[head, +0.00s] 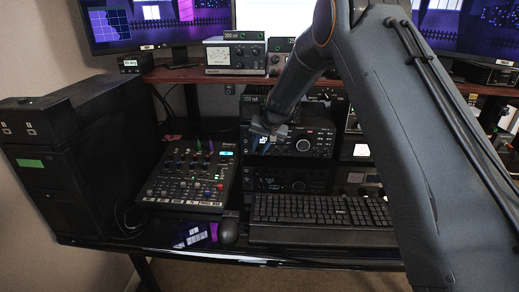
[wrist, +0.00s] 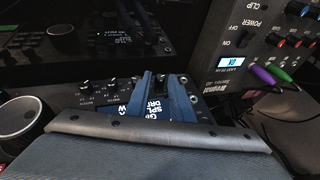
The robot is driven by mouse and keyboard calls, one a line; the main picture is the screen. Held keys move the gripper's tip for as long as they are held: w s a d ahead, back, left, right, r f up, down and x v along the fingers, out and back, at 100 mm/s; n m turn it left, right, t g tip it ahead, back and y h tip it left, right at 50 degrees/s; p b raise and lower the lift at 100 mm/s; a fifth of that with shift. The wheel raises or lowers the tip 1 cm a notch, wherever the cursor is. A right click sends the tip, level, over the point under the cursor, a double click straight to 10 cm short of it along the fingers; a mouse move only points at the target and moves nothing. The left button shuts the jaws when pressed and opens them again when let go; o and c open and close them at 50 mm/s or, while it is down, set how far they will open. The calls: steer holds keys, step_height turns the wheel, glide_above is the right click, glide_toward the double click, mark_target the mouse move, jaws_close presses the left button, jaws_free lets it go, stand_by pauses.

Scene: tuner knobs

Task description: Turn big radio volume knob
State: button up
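The radio (head: 318,142) is a black unit on the desk shelf, with a small lit display at its left and a large round knob (head: 303,145) right of that display. My gripper (head: 268,130) is in front of the left part of the radio, left of the large knob and apart from it. In the wrist view, two blue-grey fingers (wrist: 161,92) stand apart with nothing between them, in front of the lit display (wrist: 158,116). A large round knob (wrist: 17,116) shows at the left edge of the wrist view, clear of the fingers. Part of the radio's face is hidden by my gripper.
A mixer (head: 190,178) with coloured plugs lies left of the radio. A keyboard (head: 322,212) and a mouse (head: 229,229) are in front. Another black unit (head: 290,180) sits below the radio. Meters (head: 235,56) and monitors stand above. A black case (head: 65,160) is at left.

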steer(key=b+v, duration=0.1)
steer(key=v, duration=0.6)
steer(key=shift+s+d+r, duration=0.15)
steer(key=shift+s+r, duration=0.05)
steer(key=shift+r, duration=0.1)
stand_by(1.2)
steer(key=s+d+g+h, duration=0.1)
steer(key=s+d, duration=0.6)
steer(key=s, duration=0.7)
steer(key=s+d+f+g+h, duration=0.1)
steer(key=s+d, duration=0.5)
steer(key=s, duration=0.8)
steer(key=s+d+n+g+h, duration=0.1)
steer(key=s+d, duration=0.6)
steer(key=s, duration=0.8)
steer(key=shift+d+f+g+p, duration=0.35)
steer(key=shift+g+p, duration=0.1)
steer(key=shift+g, duration=0.35)
steer(key=shift+s, duration=0.1)
